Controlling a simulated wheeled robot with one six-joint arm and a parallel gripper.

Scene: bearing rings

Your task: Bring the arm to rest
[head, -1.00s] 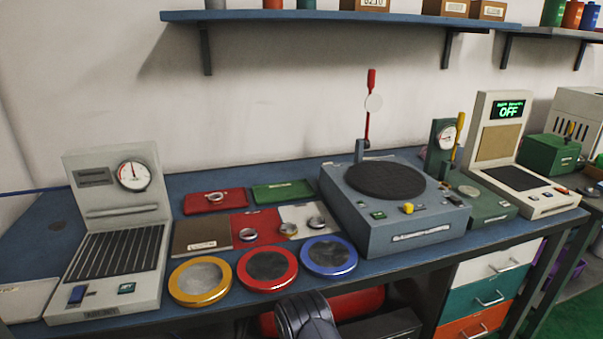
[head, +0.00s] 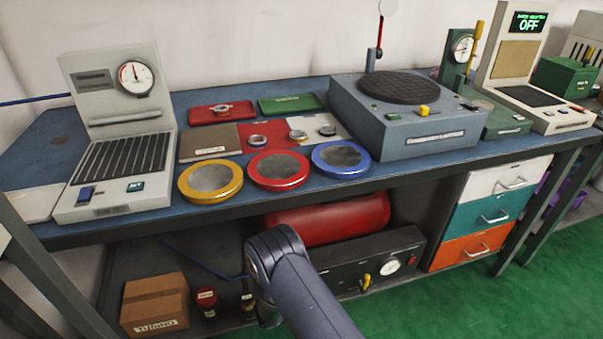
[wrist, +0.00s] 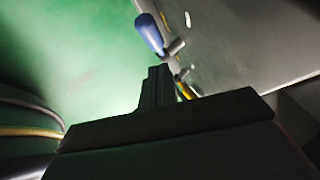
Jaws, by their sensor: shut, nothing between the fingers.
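My arm (head: 300,285) shows in the head view, bent in front of the bench's lower shelf and below the worktop. My gripper (wrist: 160,84) shows in the wrist view as dark fingers standing together, shut with nothing between them. In the head view the gripper itself is hidden or cannot be made out. The bearing rings, one on the red tray (head: 222,112), one on the red mat (head: 257,140) and others on the white mat (head: 327,131), lie on the bench, away from my arm.
The blue bench (head: 400,163) carries a gauge machine (head: 120,130), round yellow, red and blue dishes (head: 278,170) and a grey turntable unit (head: 400,115). Below are a red cylinder (head: 330,219), a black box with a gauge (head: 345,270), a cardboard box (head: 155,305) and drawers (head: 495,215). Green floor is open at right.

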